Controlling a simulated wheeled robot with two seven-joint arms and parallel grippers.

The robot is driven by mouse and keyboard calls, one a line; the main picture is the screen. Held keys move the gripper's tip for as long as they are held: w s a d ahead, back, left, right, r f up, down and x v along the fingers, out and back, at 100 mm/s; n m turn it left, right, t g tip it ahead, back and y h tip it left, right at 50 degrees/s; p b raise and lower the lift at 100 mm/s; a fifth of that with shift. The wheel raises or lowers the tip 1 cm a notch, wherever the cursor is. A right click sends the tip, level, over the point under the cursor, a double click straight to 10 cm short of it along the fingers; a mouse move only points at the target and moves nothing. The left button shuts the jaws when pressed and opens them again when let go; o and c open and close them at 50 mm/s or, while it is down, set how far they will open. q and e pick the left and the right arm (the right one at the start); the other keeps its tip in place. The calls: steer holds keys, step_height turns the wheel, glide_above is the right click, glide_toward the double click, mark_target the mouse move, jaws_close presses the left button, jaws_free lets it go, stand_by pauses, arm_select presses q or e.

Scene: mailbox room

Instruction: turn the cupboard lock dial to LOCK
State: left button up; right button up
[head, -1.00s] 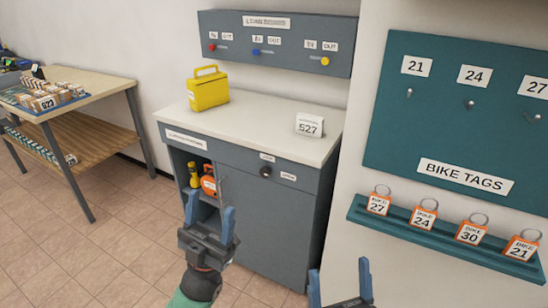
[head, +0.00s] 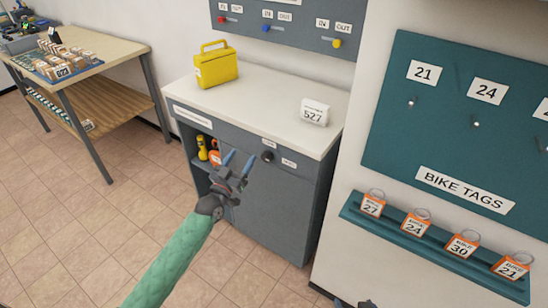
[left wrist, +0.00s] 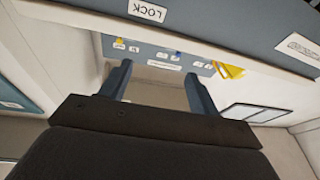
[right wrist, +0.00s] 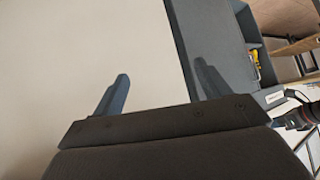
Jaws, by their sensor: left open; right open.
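The cupboard (head: 275,210) is grey with a white top. Its round black lock dial (head: 267,157) is on the upper front, between a small label above (head: 269,143) and another to its right (head: 289,162). In the left wrist view, a label reads LOCK (left wrist: 147,11); the dial is not seen there. My left gripper (head: 240,158) is open and empty, just left of the dial in the head view and seemingly apart from it. Its fingers also show in the left wrist view (left wrist: 158,72). My right gripper (right wrist: 161,75) is open and empty; only a sliver shows at the head view's bottom edge.
A yellow box (head: 216,67) and a 527 sign (head: 315,113) stand on the cupboard top. An open compartment left of the door holds yellow and orange items. A teal ledge with several bike tags (head: 415,228) juts out at right. A wooden table (head: 105,55) stands at left.

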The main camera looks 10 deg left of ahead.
mark_target(265, 159)
arm_select(q)
step_height(265, 159, down, 7)
steer(key=w+d+m+g+h, duration=0.1)
steer(key=d+m+g, duration=0.1)
steer(key=d+g, duration=0.15)
arm_select(e)
steer(key=s+d+f+g+h, duration=0.1)
steer(key=s+d+f+g, duration=0.1)
steer(key=s+f+g, duration=0.55)
arm_select(q)
steer(key=x, duration=0.2)
steer(key=p+x, duration=0.1)
steer(key=x, duration=0.3)
steer(key=shift+w+a+r+p, duration=0.1)
steer(key=shift+w+a+p, duration=0.1)
steer(key=shift+w+p, duration=0.2)
steer(key=shift+w+d, duration=0.2)
steer(key=shift+w, duration=0.4)
arm_select(e)
step_height(265, 159, down, 7)
steer(key=s, duration=0.2)
steer(key=shift+s+d+r, duration=0.15)
steer(key=shift+s+r, duration=0.05)
arm_select(q)
steer(key=shift+c, duration=0.2)
steer(key=c, duration=0.9)
arm_select(e)
steer(key=shift+r, duration=0.1)
